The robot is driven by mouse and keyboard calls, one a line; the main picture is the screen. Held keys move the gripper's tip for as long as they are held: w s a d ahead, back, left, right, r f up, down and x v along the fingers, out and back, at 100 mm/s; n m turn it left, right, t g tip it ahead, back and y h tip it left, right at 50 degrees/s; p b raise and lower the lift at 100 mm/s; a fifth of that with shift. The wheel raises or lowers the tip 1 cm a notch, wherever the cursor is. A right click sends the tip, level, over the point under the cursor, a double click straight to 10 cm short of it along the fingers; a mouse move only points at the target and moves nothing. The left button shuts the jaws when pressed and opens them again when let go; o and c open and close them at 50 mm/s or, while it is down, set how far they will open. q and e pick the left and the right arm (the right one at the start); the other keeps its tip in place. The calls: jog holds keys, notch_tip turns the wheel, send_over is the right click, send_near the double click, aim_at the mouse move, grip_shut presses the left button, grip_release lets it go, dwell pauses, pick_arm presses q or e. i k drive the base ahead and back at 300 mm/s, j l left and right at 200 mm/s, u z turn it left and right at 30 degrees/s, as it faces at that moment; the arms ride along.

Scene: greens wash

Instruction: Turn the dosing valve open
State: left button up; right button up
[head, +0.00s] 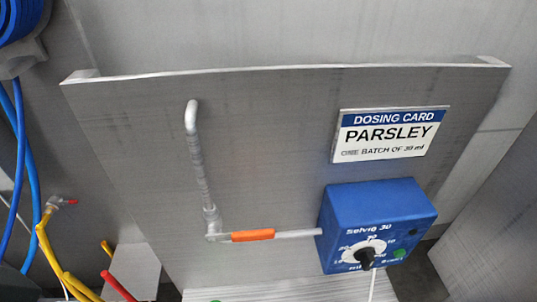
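A grey pipe (198,160) comes down the metal panel and turns right into a blue dosing box (350,205) marked "Selvio 30". An orange sleeve or handle (252,235) lies along the horizontal pipe, left of the box; it looks like the valve lever, in line with the pipe. The box's front has a black knob (366,257) on a white numbered dial, and a small green button or lamp (400,253). The knob's exact setting is too small to read. Neither of my grippers is in view.
A dosing card (390,133) reads "PARSLEY, one batch of 30 ml" above the box. Blue hoses (20,150), a yellow hose (48,245) and a small red-handled tap (68,202) are at the left. The panel's top edge (290,69) stands out. The space before the pipe is clear.

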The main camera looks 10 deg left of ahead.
aim_at(270, 233)
jog(key=u, duration=0.55)
jog(key=i+l+u, duration=0.1)
jog(key=l+u, duration=0.2)
jog(key=u, duration=0.2)
jog(key=k+l+u, duration=0.1)
jog(key=u, duration=0.3)
jog(key=k+l+u, duration=0.1)
jog(key=u, duration=0.3)
jog(key=k+l+u, duration=0.15)
jog(key=u, duration=0.3)
